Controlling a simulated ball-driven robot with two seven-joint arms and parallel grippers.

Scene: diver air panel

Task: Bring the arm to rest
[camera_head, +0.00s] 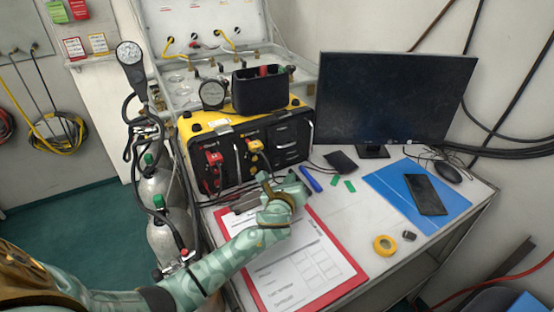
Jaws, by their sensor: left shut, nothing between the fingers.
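My left arm comes in from the lower left and reaches over the desk. My left gripper (297,188) is shut and empty, above the top part of a red clipboard (352,268) with a printed form (300,262). It is in front of the black and yellow air panel case (228,127), near the case's lower front edge. I cannot tell whether it touches anything. My right gripper does not show.
A monitor (395,97) stands at the back right. A blue folder (386,187) bears a dark phone (425,195). Yellow tape (384,245) lies at the desk's front. A blue marker (312,179) lies beside my gripper. Grey cylinders (158,188) stand left of the desk.

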